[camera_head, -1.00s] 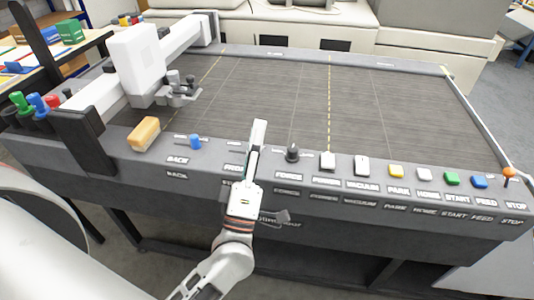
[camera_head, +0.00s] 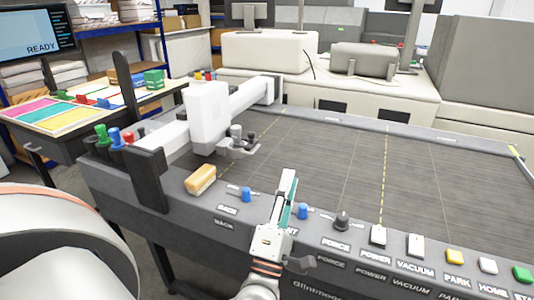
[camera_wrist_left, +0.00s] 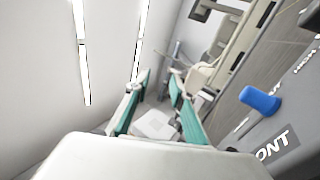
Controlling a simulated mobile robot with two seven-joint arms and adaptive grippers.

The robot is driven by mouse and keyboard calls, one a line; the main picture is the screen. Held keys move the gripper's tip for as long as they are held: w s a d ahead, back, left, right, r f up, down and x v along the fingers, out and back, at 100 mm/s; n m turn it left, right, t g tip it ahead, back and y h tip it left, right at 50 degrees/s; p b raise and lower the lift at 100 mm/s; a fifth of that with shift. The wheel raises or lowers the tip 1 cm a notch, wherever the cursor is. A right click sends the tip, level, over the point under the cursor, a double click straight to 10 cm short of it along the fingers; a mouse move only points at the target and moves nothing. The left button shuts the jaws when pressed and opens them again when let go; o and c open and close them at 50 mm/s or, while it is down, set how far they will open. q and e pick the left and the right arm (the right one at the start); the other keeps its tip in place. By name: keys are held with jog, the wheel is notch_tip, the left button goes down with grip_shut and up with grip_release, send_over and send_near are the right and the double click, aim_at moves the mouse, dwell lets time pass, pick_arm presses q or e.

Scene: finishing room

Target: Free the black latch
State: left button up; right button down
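I cannot pick out the black latch for certain. A small dark grey clamp assembly with knobs (camera_head: 238,146) sits at the carriage on the left of the cutting table; a latch in it is too small to tell. My left gripper (camera_head: 288,186) points up at the table's front edge, near the blue knob by the FRONT label (camera_head: 303,211), and is right of and nearer than the clamp assembly. In the left wrist view, its teal-padded fingers (camera_wrist_left: 157,98) stand apart with nothing held. The blue knob (camera_wrist_left: 260,101) is right of them there. My right gripper is not in view.
The white gantry carriage (camera_head: 208,112) stands over the table's left side. A tan-topped block (camera_head: 201,179), another blue knob (camera_head: 246,194) and a black knob (camera_head: 342,221) line the front edge. Coloured tools (camera_head: 114,136) stand at left. The dark bed (camera_head: 330,165) is clear.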

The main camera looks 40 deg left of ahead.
pick_arm(q)
jog(key=w+a+r+n+g+y, duration=0.1)
jog(key=w+a+n+g+y, duration=0.35)
jog(key=a+n, duration=0.7)
jog(key=n+g+h+b, duration=0.15)
jog(key=n+g, duration=0.25)
jog(key=n, duration=0.5)
send_near(251, 138)
jog(key=x, duration=0.3)
jog(key=shift+x, duration=4.2)
grip_shut()
